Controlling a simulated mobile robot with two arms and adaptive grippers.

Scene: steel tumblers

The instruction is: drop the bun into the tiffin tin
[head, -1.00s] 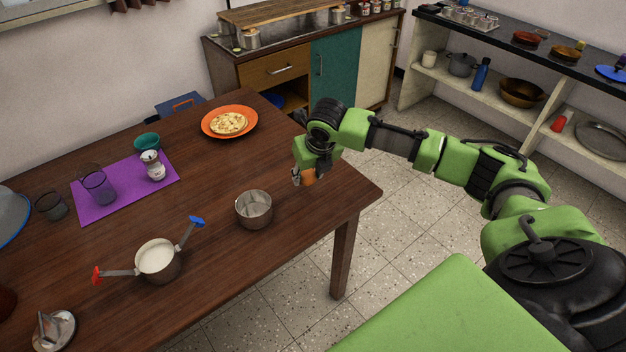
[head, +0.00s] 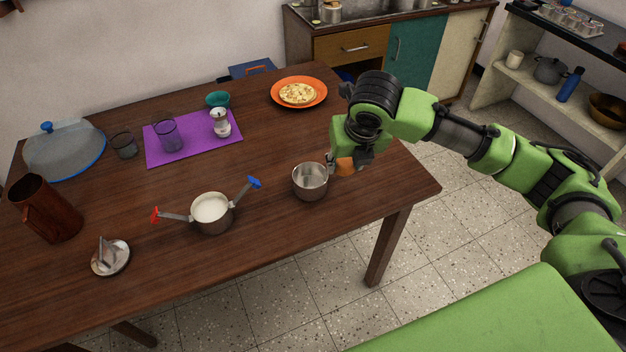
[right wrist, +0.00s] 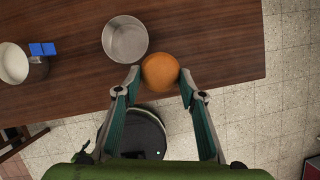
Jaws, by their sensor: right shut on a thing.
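The bun (head: 344,166) is a round orange-brown ball. My right gripper (head: 341,162) is shut on it, just right of the tiffin tin and near the table's right side. In the right wrist view the bun (right wrist: 160,72) sits between the fingertips of the gripper (right wrist: 160,80). The tiffin tin (head: 310,183) is an open, empty steel cup standing upright on the table. In the right wrist view the tin (right wrist: 125,40) lies just up and left of the bun. The bun is outside the tin's rim. My left gripper is not in view.
A pot of white liquid (head: 212,214) with red-tipped and blue-tipped handles stands left of the tin. An orange plate with a flatbread (head: 298,93) is behind. A purple mat (head: 192,138) holds a glass and a shaker. The table's front edge (head: 330,228) is near the tin.

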